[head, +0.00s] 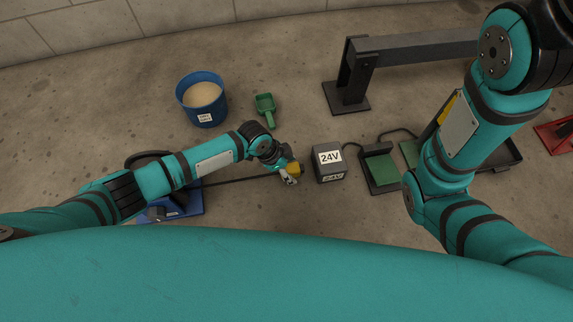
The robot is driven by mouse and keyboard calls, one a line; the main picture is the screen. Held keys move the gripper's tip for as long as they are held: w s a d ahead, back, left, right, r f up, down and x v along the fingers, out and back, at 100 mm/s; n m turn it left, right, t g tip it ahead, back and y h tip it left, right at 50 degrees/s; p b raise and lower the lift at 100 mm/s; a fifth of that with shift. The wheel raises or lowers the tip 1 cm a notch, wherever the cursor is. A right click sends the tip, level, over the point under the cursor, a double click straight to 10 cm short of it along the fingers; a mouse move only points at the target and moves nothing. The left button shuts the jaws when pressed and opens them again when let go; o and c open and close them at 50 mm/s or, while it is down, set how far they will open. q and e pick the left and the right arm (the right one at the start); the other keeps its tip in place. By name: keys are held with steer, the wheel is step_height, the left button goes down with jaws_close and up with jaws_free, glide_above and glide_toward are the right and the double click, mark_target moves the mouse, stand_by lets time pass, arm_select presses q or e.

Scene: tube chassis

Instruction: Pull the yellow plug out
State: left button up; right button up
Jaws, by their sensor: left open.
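The yellow plug (294,168) shows in the head view at the end of a dark cord, just left of the grey box marked 24V (329,177). A narrow gap seems to show between plug and box. My left gripper (290,178) is at the plug, its open fingers close around or beside it; I cannot tell which. The wrist hides part of the plug and cord. My right arm crosses the right side, and its gripper is out of the picture.
A blue bucket of pale grain (203,113) and a green scoop (266,107) lie beyond my left arm. A green pad (381,171) stands right of the box. A dark metal beam frame (412,47) is at the back. A blue base (187,205) sits partly under my left arm.

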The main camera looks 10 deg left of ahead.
arm_select(q)
steer(key=v, duration=1.2)
